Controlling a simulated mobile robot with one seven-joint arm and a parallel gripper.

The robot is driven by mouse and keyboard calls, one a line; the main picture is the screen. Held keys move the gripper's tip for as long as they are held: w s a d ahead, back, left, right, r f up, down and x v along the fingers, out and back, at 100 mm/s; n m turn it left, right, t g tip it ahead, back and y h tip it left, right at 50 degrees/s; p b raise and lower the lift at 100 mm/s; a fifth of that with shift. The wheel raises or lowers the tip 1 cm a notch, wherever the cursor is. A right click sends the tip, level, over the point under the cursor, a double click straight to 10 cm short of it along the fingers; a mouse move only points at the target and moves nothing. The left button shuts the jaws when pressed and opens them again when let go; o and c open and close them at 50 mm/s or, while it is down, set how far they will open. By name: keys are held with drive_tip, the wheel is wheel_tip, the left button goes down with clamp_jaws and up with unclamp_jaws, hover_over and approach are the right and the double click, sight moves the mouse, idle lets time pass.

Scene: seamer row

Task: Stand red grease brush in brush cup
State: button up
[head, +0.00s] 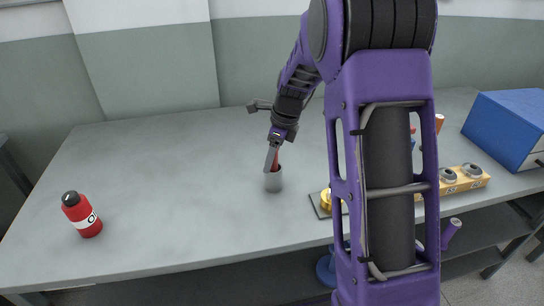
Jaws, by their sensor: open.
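The red grease brush (277,157) shows as a narrow red strip just above the cup's mouth, close to upright. Its lower end appears to be inside the cup, though the rim and my gripper hide how deep it sits. My gripper (272,160) points down right over the cup, with its open fingers around or beside the brush; I cannot tell whether they touch it.
A red bottle (82,214) with a dark cap stands at the front left. A wooden block with grey rings (463,178) and a blue box (507,128) are at the right. A dark tray with a yellow item (325,201) is partly behind my arm. The table's left half is mostly clear.

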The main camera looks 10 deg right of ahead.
drive_tip(key=shift+r, duration=0.1)
drive_tip(key=p+v, duration=0.2)
drive_tip(key=v, duration=1.5)
drive_tip(key=shift+r, duration=0.1)
